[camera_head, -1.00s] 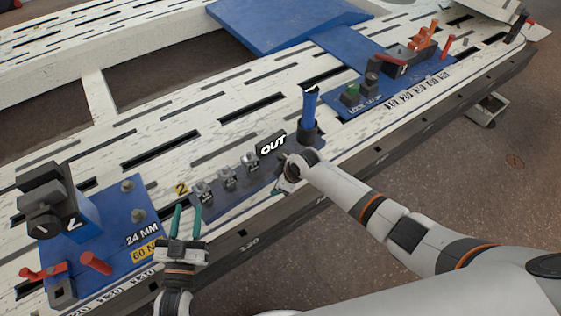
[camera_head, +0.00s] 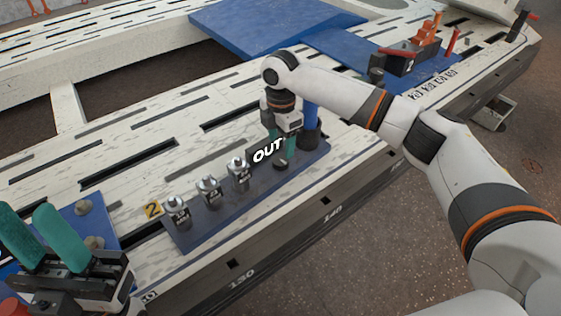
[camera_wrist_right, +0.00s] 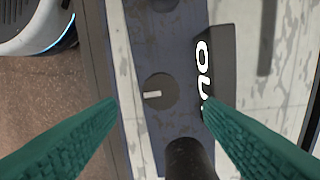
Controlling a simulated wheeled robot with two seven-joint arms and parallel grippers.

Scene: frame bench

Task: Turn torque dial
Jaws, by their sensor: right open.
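The dial, a round dark knob with a short white pointer bar, lies on the dark blue strip in the right wrist view (camera_wrist_right: 163,86). Its pointer extends left in that view. In the head view the dial (camera_head: 281,164) shows just under my right gripper (camera_head: 283,153). That gripper points down and is open, its green fingers either side of the dial, apparently above it; contact cannot be told. The gripper's fingers also show in the right wrist view (camera_wrist_right: 158,104). My left gripper (camera_head: 27,210) is open and empty at the lower left.
A black "OUT" sign (camera_head: 267,151) stands close beside the dial. A blue upright handle (camera_head: 311,118) in a dark base is close to my right gripper. Several silver sockets (camera_head: 209,190) stand along the strip.

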